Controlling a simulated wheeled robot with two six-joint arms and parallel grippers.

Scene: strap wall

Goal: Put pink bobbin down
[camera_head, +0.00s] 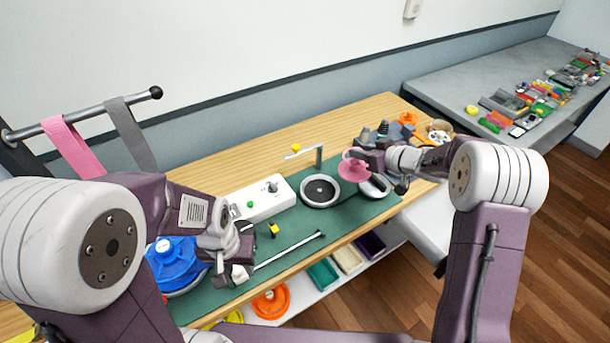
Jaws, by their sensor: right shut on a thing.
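The pink bobbin (351,168) is at the right part of the green mat (345,214). My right gripper (368,158) is shut on it from the right. The bobbin appears just above the mat, between a round black-centred disc and a pale dish; I cannot tell whether it touches anything below. My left gripper (243,256) is low over the front left of the mat, beside a blue bobbin (176,262). Its fingers are small and partly hidden, so I cannot tell whether they are open.
A round black-centred disc (320,190) and a white box with knobs (263,199) stand on the mat. A thin rod (290,248) lies near its front edge. Grey and orange items crowd the bench's right end. Pink (73,146) and grey straps hang at left. Coloured bins sit below.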

